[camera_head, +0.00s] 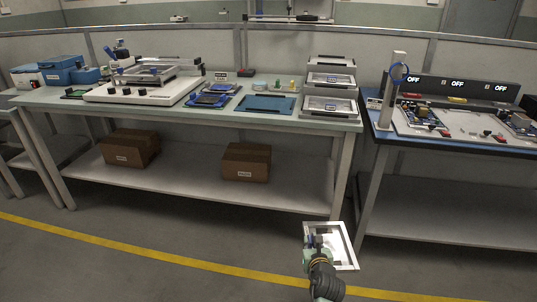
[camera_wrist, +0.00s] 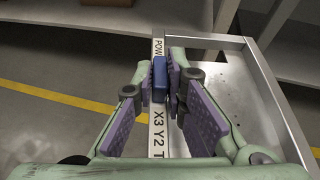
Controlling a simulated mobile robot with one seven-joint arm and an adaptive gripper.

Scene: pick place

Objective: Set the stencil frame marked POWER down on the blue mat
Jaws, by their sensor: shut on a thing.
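The stencil frame (camera_head: 346,254) is a light metal rectangle with a pale middle, held in front of the benches, above the floor and tilted in the head view. In the wrist view its edge strip (camera_wrist: 157,138) reads "POW", partly hidden, and "X3 Y2 T". My gripper (camera_head: 317,241) is shut on a small blue block (camera_wrist: 159,80) on that edge; its purple-padded fingers (camera_wrist: 160,76) press both sides. The blue mat (camera_head: 267,104) lies flat on the middle bench, well beyond and left of my gripper. Its top looks bare.
On the middle bench (camera_head: 225,114), stacked framed trays (camera_head: 329,106) stand right of the mat and blue circuit boards (camera_head: 208,100) lie left. Small bottles stand behind it. A white printer-like machine (camera_head: 140,92) is further left. A right-hand bench (camera_head: 440,139) carries equipment.

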